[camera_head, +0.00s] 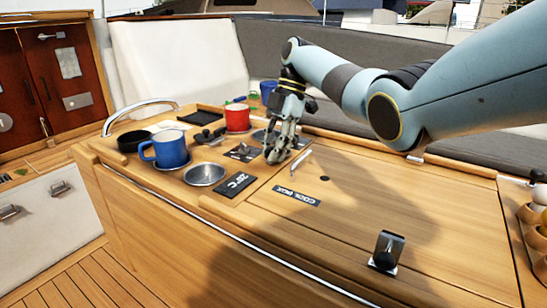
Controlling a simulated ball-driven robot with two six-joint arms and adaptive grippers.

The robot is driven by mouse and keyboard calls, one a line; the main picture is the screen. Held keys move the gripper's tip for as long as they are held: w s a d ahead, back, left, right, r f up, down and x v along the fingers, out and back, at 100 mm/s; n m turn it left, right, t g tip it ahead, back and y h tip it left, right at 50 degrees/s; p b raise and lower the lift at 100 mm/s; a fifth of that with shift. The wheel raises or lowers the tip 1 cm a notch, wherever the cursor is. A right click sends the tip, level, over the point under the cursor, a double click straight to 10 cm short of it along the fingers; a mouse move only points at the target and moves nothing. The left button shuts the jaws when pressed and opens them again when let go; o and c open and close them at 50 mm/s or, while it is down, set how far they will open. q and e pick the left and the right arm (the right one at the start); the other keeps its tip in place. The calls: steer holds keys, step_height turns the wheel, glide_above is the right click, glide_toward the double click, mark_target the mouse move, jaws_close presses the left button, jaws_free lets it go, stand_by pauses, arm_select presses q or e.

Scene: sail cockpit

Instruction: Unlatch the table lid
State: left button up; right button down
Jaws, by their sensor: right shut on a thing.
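The wooden cockpit table has a lid (400,215) on its right part, with a black "COOL BOX" label (297,196) and a small metal bar handle (300,161). A metal bracket with a black knob (385,252) stands near the lid's front edge. My right gripper (272,158) points down at the table top, left of the bar handle. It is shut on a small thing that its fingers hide. A dark plate with a small fitting (243,152) lies just left of the fingers. My left gripper is not in view.
A blue mug (168,149), a metal bowl (205,174), a "20°C" display (235,184) and a red mug (237,117) are left of my gripper. Round balls (541,194) sit in a rack at the right edge. The lid's middle is clear.

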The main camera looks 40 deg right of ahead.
steer(key=shift+n+g+h+b, duration=0.35)
steer(key=shift+n+b, duration=0.6)
steer(key=shift+n, duration=0.35)
steer(key=c, duration=1.4)
jaws_free()
steer(key=shift+w, duration=0.1)
steer(key=shift+r, duration=0.1)
steer(key=v, duration=0.7)
steer(key=shift+w+d+r, duration=0.1)
steer(key=shift+w+d, duration=0.05)
